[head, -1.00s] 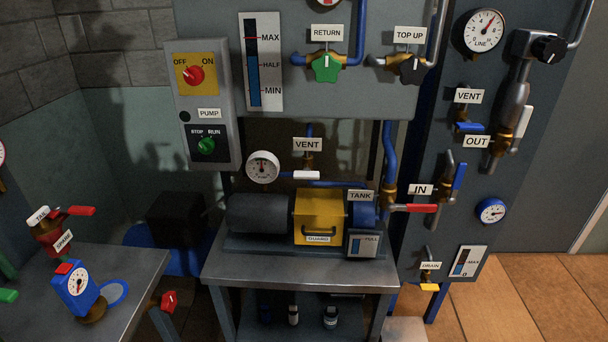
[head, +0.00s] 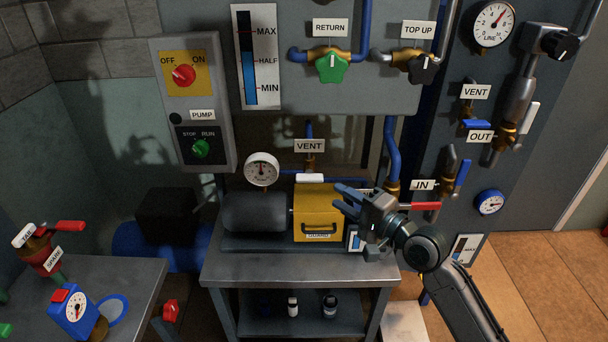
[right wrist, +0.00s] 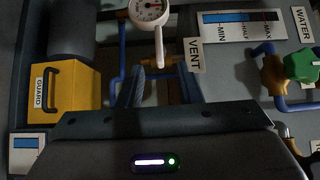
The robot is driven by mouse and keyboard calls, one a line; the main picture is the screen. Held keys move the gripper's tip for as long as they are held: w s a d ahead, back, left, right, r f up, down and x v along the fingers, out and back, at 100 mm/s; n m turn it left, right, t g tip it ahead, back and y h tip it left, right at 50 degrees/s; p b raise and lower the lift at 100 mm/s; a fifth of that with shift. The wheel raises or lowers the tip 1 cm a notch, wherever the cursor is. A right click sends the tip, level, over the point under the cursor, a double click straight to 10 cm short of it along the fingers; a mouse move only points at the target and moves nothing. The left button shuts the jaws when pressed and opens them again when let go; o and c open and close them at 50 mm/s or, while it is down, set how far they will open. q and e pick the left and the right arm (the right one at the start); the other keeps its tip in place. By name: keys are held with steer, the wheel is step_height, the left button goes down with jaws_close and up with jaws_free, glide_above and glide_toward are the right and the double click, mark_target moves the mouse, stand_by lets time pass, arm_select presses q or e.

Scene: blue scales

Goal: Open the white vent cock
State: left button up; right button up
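The white vent cock handle (head: 309,178) lies level under the VENT sign (head: 309,146), on a brass valve body (head: 309,162), just above the yellow guard (head: 318,208). In the right wrist view the handle (right wrist: 159,48) shows as a white bar between the gauge and the brass body. My right gripper (head: 341,196) is in front of the guard's right side, below and right of the handle. Its two blue-grey fingers are apart, with nothing visible between them. It is not touching the handle as far as I can see. My left gripper is not in view.
A round white gauge (head: 262,169) stands left of the vent valve. A red handle (head: 425,206) at the IN sign is right of my gripper. A blue pipe (head: 391,150) runs down behind. The grey bench (head: 300,268) carries the pump and guard.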

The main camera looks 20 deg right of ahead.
mark_target(315, 182)
steer(key=p+x, duration=0.1)
steer(key=x, duration=0.9)
steer(key=shift+w+a+f+p, duration=0.1)
steer(key=shift+w+p, duration=0.2)
steer(key=shift+p, duration=0.05)
jaws_close()
